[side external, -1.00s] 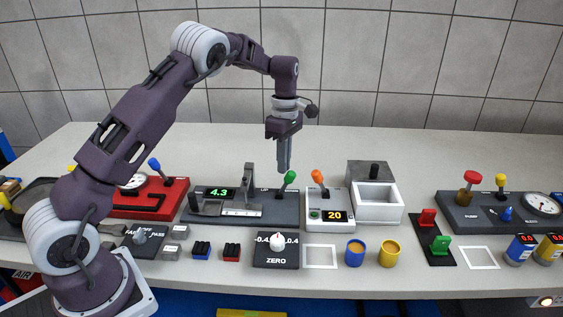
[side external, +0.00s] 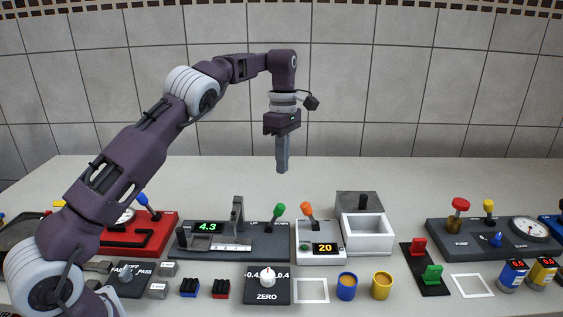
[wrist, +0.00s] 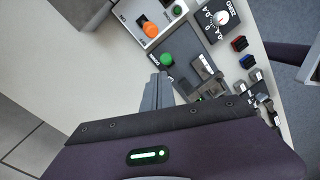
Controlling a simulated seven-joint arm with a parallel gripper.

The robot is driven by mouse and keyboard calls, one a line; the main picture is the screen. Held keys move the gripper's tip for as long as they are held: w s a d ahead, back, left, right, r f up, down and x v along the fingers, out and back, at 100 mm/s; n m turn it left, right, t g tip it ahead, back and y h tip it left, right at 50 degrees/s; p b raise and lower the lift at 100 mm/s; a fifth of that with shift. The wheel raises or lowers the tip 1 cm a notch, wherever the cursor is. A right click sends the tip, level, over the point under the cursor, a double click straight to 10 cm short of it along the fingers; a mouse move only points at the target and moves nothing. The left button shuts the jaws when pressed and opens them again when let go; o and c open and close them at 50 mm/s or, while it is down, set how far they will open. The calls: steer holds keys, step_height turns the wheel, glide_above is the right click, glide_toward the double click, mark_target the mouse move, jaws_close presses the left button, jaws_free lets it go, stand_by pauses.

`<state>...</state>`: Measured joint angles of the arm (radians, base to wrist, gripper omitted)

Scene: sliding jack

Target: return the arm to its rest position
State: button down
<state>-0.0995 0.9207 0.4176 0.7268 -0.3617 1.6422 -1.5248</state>
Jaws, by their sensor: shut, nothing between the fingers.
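My gripper (side external: 282,170) hangs straight down, fingers shut and empty, in the air above the back of the bench. In the side view it appears above the green-knobbed lever (side external: 279,211) on the dark measuring station (side external: 262,246), whose display reads 4.3. There is a clear gap between the fingertips and the devices. In the wrist view my gripper (wrist: 158,92) points toward the green knob (wrist: 166,60) without visibly touching it.
A box with an orange-knobbed lever (side external: 307,210) and a display reading 20 stands beside an open white bin (side external: 367,246). The bench behind is clear.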

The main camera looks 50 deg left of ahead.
steer(key=s+d+r+m+t, duration=0.2)
steer(key=s+d+r+m, duration=0.15)
steer(key=s+r, duration=0.35)
steer(key=s+d+r+m+t, duration=0.1)
steer(key=s+d+r+m, duration=0.1)
steer(key=s+r+m, duration=0.4)
steer(key=s+d+f+m+t, duration=0.1)
steer(key=s+d+f+m, duration=0.1)
steer(key=s+m, duration=0.4)
steer(key=s+d+f+m+t, duration=0.2)
steer(key=s+m, duration=0.4)
steer(key=s, duration=1.1)
step_height(320, 180, down, 2)
steer(key=shift+d+t+y, duration=0.3)
steer(key=shift+d+y, duration=0.1)
steer(key=shift+d, duration=0.2)
